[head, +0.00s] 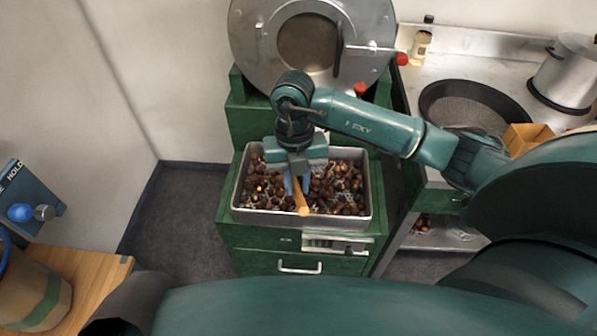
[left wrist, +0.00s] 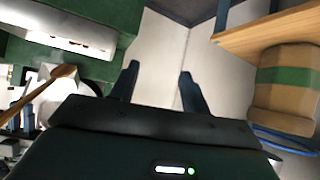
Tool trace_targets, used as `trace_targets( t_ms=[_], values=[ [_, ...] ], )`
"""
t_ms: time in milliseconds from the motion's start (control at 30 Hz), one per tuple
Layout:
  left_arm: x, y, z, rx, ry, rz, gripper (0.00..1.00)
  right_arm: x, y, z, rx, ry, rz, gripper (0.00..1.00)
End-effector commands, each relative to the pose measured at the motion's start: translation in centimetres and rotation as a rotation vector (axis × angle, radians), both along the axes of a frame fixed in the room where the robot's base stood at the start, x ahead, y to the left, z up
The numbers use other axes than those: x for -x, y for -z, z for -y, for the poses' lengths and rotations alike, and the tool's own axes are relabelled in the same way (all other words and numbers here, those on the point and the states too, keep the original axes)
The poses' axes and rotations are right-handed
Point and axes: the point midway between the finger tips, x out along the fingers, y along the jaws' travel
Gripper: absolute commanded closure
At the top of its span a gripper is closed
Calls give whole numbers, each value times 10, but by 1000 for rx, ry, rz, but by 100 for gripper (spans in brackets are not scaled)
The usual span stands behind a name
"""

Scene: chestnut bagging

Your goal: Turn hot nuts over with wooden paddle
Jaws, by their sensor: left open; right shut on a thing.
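The wooden paddle (head: 300,202) is held by my right gripper (head: 296,186), whose fingers are shut on its handle above the tray; the handle's end points toward the front. The paddle's lower part is hidden, so I cannot tell whether it touches the nuts. Brown nuts (head: 345,192), some showing yellow, lie spread in the metal tray (head: 303,221), with bare perforated floor showing in places. The wooden paddle also shows at the left of the left wrist view (left wrist: 45,88). My left gripper (left wrist: 158,70) is open and empty, away from the tray.
The tray sits in a green roaster (head: 262,240) beneath a round metal lid (head: 310,45). On the right counter are a black pan (head: 474,102), a pot (head: 566,72) and a bottle (head: 421,45). A sack (head: 32,290) stands on the wooden table (head: 92,280) at left.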

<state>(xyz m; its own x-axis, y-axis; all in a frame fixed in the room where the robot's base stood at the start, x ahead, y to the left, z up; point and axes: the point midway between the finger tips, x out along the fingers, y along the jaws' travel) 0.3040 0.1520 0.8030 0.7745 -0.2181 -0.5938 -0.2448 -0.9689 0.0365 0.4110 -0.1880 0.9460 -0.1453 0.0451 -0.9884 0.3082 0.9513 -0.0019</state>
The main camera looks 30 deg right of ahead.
Motion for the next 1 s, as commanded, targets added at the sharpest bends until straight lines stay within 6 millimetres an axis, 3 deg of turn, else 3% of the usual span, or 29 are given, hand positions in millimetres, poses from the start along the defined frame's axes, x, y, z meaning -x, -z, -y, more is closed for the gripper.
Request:
trace_targets(
  t_ms=[100, 233, 533, 1000],
  values=[
    [4, -1, -2, -12, 1, -17, 54, 3, 1, 2, -9, 163, -21, 100],
    [5, 3, -2, -15, 2, -23, 54, 4, 6, 3, -13, 234, -27, 100],
    [7, 22, 1, -3, 4, -13, 54, 3, 37, 3, -14, 240, -25, 100],
    [-2, 26, 20, 31, 62, 78, 54, 3, 94, 3, -13, 238, -25, 100]
  ],
)
